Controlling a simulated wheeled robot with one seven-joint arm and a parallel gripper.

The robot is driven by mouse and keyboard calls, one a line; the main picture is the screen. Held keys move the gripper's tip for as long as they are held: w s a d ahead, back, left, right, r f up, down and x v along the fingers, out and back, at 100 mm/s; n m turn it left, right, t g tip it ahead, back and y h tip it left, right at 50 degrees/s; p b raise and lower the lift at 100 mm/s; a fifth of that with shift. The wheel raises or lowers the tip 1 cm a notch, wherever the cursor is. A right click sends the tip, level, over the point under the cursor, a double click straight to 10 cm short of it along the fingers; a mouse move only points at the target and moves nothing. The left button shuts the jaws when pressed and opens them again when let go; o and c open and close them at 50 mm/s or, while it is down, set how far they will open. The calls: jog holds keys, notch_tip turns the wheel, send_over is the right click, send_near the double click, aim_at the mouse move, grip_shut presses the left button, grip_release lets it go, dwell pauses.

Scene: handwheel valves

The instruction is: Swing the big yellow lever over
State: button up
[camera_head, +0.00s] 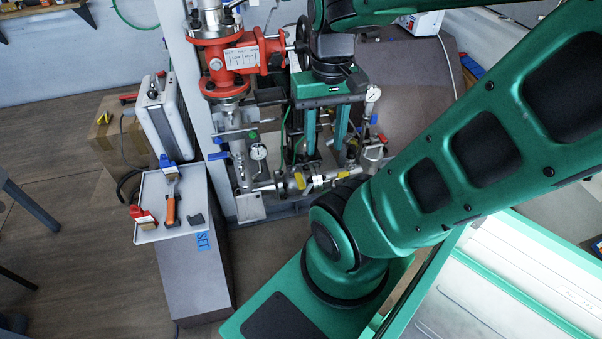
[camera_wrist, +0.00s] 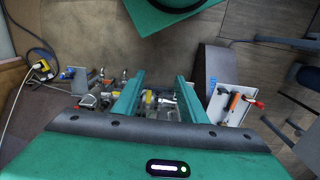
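A yellow lever (camera_head: 299,180) shows on the low silver pipework, below and slightly left of my gripper. A smaller yellow part (camera_head: 342,175) sits further right on the same pipe run; I cannot tell for certain which is the big lever. In the wrist view a yellow part (camera_wrist: 148,97) shows between the fingers, small and partly hidden by pipework. My gripper (camera_head: 323,150) points down over the pipework with its two green fingers apart and nothing between them. The wrist view also shows my gripper (camera_wrist: 160,76) open. I see no contact with the lever.
A red valve body (camera_head: 243,55) stands close to the left of my gripper. A grey tray (camera_head: 185,190) with tools stands further left. The floor before the pipes has some free room.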

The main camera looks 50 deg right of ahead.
jog(key=m+t+h, duration=0.2)
jog(key=m+t, duration=0.1)
jog(key=m, duration=3.3)
send_over(301, 183)
jog(key=s+a, duration=0.1)
jog(key=s, duration=0.1)
notch_tip(301, 183, down, 40)
jog(key=shift+w+f, duration=0.1)
jog(key=shift+x, duration=2.75)
